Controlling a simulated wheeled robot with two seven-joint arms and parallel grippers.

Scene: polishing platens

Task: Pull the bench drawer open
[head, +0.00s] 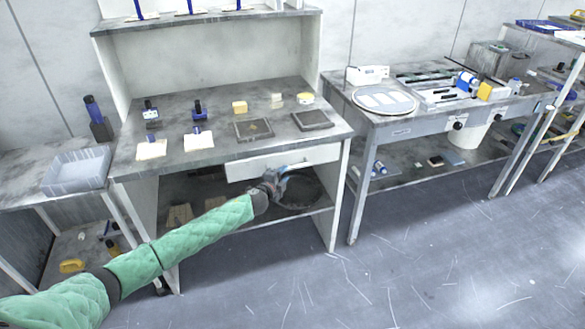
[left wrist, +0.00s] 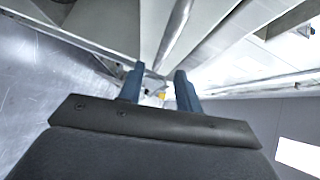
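The bench drawer (head: 292,161) has a pale front under the right part of the middle bench's top. It looks shut or nearly so. My left gripper (head: 277,179), at the end of my green-sleeved arm, is just below and in front of the drawer's lower edge. In the left wrist view its two blue fingers (left wrist: 158,82) are apart. A pale metal bar (left wrist: 175,35) runs away beyond the gap between them; I cannot tell if it is the drawer's handle or if the fingers touch it. No handle shows clearly in the head view. My right gripper is not in view.
The bench top (head: 218,158) holds small blocks, stamps and dark plates. A lower shelf (head: 320,204) with a dark round disc lies under the drawer. A grey tray (head: 77,170) stands on the left table. The floor (head: 400,270) in front is clear.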

